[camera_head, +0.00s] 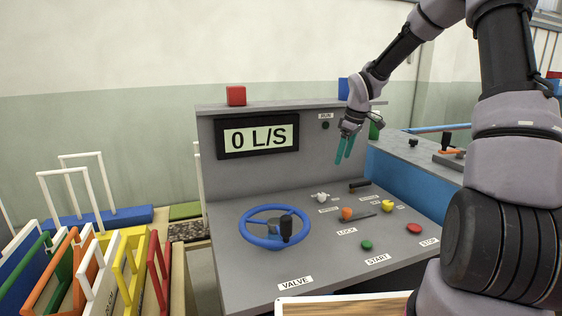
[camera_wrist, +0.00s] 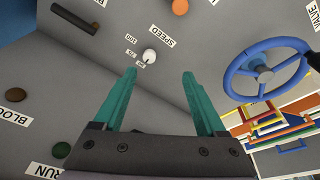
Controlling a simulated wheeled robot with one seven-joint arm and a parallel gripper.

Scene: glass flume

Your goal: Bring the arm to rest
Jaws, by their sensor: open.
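My gripper (camera_head: 345,148) hangs in the air above the right part of the grey control console (camera_head: 245,287), in front of its upright back panel. Its two teal fingers point down and are apart with nothing between them. The gripper also shows in the wrist view (camera_wrist: 160,88), with the white speed knob (camera_wrist: 149,56) beyond the fingertips. My arm reaches in from the right side of the head view, bent high at the top. No finger appears to touch the console.
The console carries a blue valve wheel (camera_head: 272,242), an orange knob (camera_head: 347,214), a green START button (camera_head: 367,245) and a red STOP button (camera_head: 414,228). The display (camera_head: 257,138) reads 0 L/S. A red block (camera_head: 236,96) sits on top. Coloured frames crowd the left.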

